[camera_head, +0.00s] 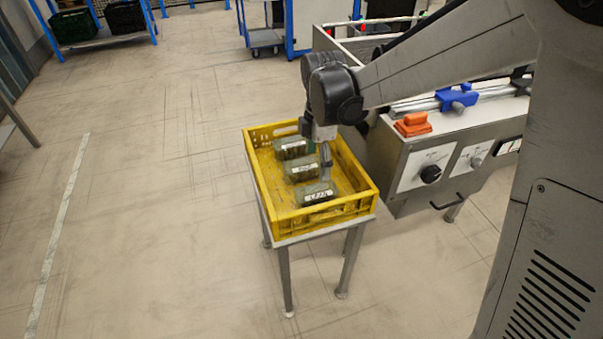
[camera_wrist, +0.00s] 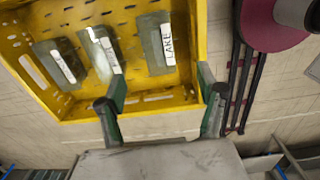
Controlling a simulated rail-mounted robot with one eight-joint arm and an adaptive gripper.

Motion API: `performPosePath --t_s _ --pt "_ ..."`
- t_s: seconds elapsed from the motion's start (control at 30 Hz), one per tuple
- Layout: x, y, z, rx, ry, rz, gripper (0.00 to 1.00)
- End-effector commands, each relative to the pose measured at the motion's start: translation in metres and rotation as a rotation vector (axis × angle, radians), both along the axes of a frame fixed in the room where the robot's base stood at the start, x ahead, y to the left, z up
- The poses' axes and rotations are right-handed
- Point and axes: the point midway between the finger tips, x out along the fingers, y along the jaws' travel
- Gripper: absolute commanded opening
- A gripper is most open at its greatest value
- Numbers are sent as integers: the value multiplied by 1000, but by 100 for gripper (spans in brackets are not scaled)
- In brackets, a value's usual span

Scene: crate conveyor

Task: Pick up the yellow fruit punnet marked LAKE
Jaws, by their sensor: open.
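The LAKE punnet (camera_wrist: 155,45) is a grey-green box with a white label reading LAKE. It lies at the right end of a row of three similar punnets in the wrist view, inside a yellow crate (camera_wrist: 130,133). My gripper (camera_wrist: 162,84) is open and empty, its two green-padded fingers apart below the LAKE punnet in that picture. In the head view, my gripper (camera_head: 326,160) hangs down over the crate (camera_head: 350,206), beside the punnets. The labels there are too small to read, so I cannot tell which is LAKE.
Two other punnets (camera_wrist: 60,63) (camera_wrist: 100,52) lie left of LAKE in the wrist view. The crate rests on a small metal stand (camera_head: 286,275). A conveyor housing with knobs (camera_head: 428,170) stands close on the right. Open floor (camera_head: 150,220) lies to the left.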

Motion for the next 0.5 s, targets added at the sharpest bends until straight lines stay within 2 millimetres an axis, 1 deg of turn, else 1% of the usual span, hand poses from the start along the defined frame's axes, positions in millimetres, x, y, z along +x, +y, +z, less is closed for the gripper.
performPosePath --t_s 0.17,0.4,0.5 --pt "2 2 -17 -3 8 24 70" --pt "2 2 -60 -2 7 22 70" --pt "2 2 -75 -2 7 21 70"
